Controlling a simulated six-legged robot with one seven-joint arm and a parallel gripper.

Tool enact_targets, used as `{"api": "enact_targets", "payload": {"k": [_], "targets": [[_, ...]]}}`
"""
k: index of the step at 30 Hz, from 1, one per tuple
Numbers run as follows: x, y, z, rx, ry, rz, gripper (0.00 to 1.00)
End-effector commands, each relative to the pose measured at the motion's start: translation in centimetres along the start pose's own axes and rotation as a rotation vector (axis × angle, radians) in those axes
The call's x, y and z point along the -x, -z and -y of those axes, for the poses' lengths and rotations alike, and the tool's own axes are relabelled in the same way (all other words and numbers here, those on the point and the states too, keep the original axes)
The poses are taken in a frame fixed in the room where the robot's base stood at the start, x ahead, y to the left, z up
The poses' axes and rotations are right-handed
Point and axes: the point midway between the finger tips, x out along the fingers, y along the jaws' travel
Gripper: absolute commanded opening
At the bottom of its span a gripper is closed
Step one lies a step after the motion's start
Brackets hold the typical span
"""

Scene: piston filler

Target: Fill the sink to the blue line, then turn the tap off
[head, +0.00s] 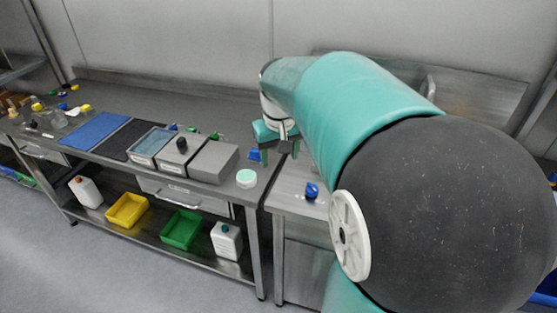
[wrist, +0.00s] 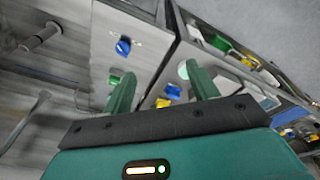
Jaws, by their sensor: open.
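My gripper (head: 279,152) is open and empty, hanging near the gap between the workbench and the sink unit; its two green fingers stand apart in the wrist view (wrist: 162,88). A blue knob (head: 311,191) sits on the sink unit's top near its front edge; in the wrist view the blue knob (wrist: 123,46) is beyond the fingers, untouched. The sink's steel surface (wrist: 65,62) is at the left of the wrist view, with a thin blue line (wrist: 48,73). A curved metal pipe (wrist: 24,122), perhaps the tap spout, is blurred. My arm hides most of the sink in the head view; the water level cannot be told.
The workbench at left holds a blue mat (head: 96,130), grey boxes (head: 214,162) and a round pale-green lid (head: 246,178). A small blue item (head: 254,154) is close to my gripper. Yellow (head: 127,210) and green (head: 181,230) bins stand on the shelf below. The floor in front is clear.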

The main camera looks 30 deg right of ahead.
Motion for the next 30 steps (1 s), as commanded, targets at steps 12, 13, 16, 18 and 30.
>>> {"api": "enact_targets", "payload": {"k": [12,13,16,18,30], "targets": [[-8.2,4.7,-12.3,-0.137,0.04,0.164,0.59],[-8.4,4.7,-12.6,-0.14,0.042,0.167,0.59],[-9.1,4.7,-12.8,-0.142,0.043,0.171,0.59],[-9.8,4.6,-12.7,-0.142,0.043,0.171,0.59],[-17.2,3.4,-12.0,-0.142,0.045,0.173,0.59]]}}
